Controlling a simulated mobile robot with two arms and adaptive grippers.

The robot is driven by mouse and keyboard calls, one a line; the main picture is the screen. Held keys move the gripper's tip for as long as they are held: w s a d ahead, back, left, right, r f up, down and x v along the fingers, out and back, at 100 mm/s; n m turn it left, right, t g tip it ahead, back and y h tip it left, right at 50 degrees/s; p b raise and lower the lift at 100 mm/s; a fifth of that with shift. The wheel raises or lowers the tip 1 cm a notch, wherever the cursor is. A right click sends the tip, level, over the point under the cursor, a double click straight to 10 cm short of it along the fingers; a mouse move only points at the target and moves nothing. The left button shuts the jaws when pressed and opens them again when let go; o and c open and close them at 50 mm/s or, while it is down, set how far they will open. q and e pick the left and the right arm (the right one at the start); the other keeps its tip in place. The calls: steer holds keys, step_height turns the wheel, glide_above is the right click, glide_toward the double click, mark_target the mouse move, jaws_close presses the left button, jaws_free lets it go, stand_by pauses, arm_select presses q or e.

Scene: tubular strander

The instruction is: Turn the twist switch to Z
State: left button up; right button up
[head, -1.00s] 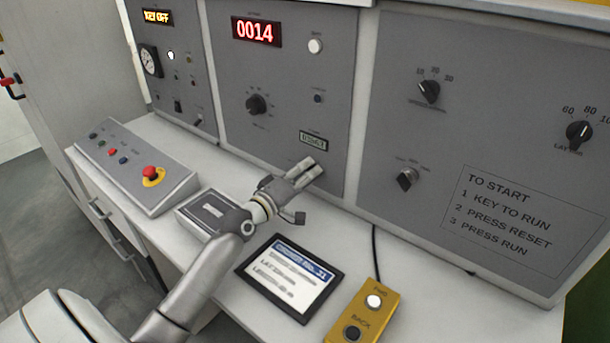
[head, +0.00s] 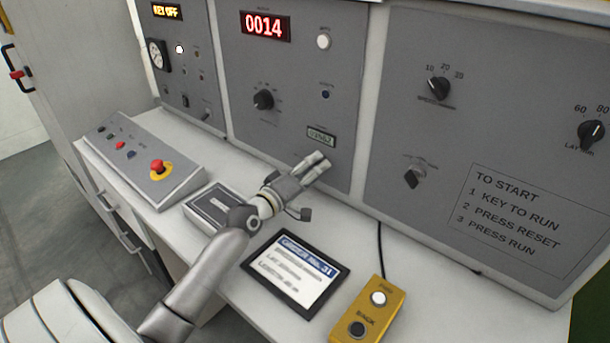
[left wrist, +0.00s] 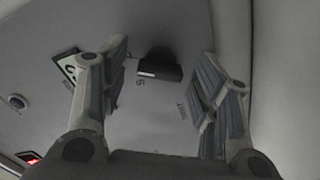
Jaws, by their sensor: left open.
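A black twist switch (left wrist: 160,66) sits on the grey panel in the left wrist view, between the two finger pads of my left gripper (left wrist: 164,62). A pale mark shows on the knob's edge, and a letter that looks like S stands beside it. No Z can be made out. Gaps show on both sides of the knob, so the fingers are open around it; their depth to the panel is hard to judge. In the head view my left gripper (head: 318,168) is at the lower part of the middle panel, hiding the switch. My right gripper is not in view.
A small display (head: 321,137) is just above the gripper. The desk holds a grey box (head: 210,208), a tablet (head: 295,272), a yellow button box (head: 365,312) and a sloped console with a red emergency button (head: 157,167). Another dial (head: 263,99) is higher up.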

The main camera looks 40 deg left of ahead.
arm_select(q)
steer(key=s, duration=0.8)
steer(key=s+a, duration=0.1)
steer(key=s, duration=0.3)
stand_by(0.4)
